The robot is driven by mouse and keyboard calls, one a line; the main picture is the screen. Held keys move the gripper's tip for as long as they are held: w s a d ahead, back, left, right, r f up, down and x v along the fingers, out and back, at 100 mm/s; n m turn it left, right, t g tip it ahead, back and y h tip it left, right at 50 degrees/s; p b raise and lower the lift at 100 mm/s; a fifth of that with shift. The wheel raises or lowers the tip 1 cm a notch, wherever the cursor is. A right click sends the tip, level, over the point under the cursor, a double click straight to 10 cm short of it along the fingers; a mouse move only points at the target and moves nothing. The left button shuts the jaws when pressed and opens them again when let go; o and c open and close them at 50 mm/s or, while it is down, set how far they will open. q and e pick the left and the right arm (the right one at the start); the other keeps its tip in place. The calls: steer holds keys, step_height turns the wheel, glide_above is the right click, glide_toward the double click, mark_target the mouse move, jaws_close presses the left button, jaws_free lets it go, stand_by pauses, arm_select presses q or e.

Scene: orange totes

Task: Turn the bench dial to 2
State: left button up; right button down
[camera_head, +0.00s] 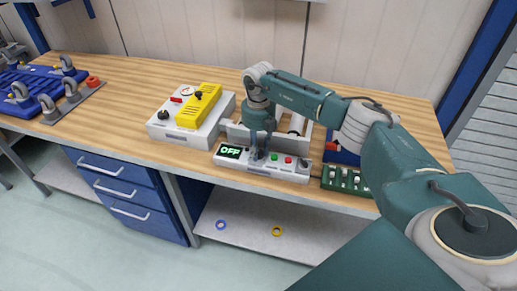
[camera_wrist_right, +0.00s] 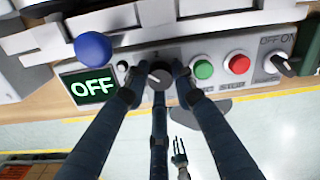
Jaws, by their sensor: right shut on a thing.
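The bench dial (camera_wrist_right: 159,76) is a dark round knob with a pale pointer on a grey control panel (camera_wrist_right: 222,48). In the right wrist view my right gripper (camera_wrist_right: 158,84) has its dark fingers closed around the dial. In the head view the right gripper (camera_head: 258,154) reaches down to the front of the panel (camera_head: 283,173), hiding the dial. A display (camera_head: 230,152) left of the dial reads OFF in green. Which mark the pointer meets is too small to tell.
Green (camera_wrist_right: 203,69) and red (camera_wrist_right: 238,64) buttons and an OFF/ON switch (camera_wrist_right: 286,64) sit right of the dial. A blue ball-shaped knob (camera_wrist_right: 93,46) is close on the left. A yellow-topped box (camera_head: 197,108) stands left of the panel; a green switch block (camera_head: 344,179) stands right.

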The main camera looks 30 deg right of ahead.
mark_target(259, 151)
steer(key=m, duration=0.4)
steer(key=shift+r+m+p, duration=0.1)
steer(key=shift+m+p, duration=0.2)
steer(key=shift+p, duration=0.1)
steer(key=shift+m+p, duration=0.6)
steer(key=shift+m, duration=2)
steer(key=c, duration=1.4)
jaws_free()
steer(key=shift+c, duration=0.2)
step_height(259, 151, up, 12)
